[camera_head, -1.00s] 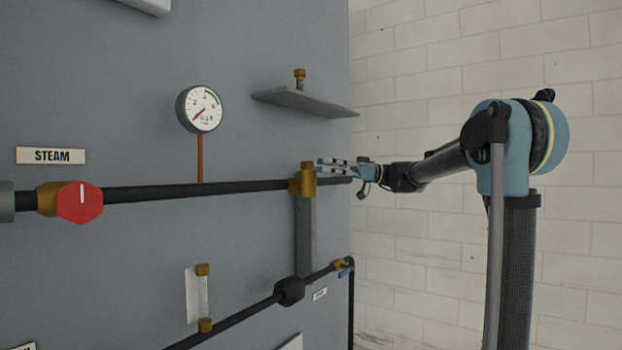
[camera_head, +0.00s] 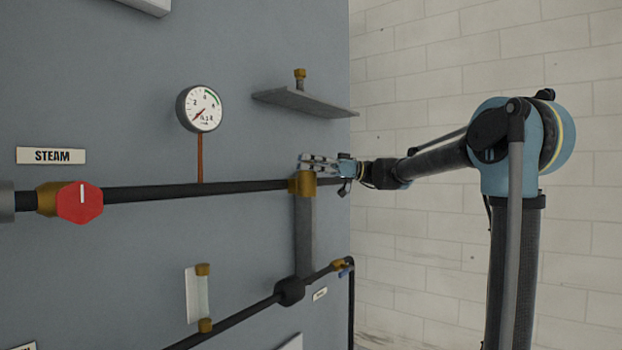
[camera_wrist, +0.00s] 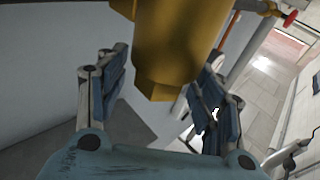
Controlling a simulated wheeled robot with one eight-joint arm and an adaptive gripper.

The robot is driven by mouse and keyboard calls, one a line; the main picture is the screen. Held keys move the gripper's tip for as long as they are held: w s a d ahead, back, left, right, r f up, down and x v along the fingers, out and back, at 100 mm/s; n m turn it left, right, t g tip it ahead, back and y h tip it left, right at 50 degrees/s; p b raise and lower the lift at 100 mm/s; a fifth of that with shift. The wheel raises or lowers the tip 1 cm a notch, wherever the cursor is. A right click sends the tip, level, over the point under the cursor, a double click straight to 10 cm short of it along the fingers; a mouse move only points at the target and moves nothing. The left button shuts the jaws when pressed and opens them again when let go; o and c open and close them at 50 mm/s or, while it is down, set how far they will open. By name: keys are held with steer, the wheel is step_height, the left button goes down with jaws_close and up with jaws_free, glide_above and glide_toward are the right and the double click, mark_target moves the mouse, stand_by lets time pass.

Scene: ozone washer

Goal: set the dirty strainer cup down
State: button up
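My gripper (camera_head: 305,163) is at the brass strainer fitting (camera_head: 301,184) on the black pipe, at its top end in the head view. In the wrist view, my fingers (camera_wrist: 165,66) are spread apart, with the brass body (camera_wrist: 178,50) and its hex end between or just beyond them. No firm contact with either finger pad shows. I cannot tell which part of this fitting is the dirty strainer cup. Another small brass-capped piece (camera_head: 300,78) stands upright on the grey shelf (camera_head: 305,103), apart from my gripper.
A pressure gauge (camera_head: 203,109) and a red valve knob (camera_head: 80,202) are on the left of the panel, beside the STEAM label (camera_head: 51,156). A sight glass (camera_head: 203,298) and a lower pipe (camera_head: 245,320) run below.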

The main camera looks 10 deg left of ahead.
steer(key=c, duration=1.1)
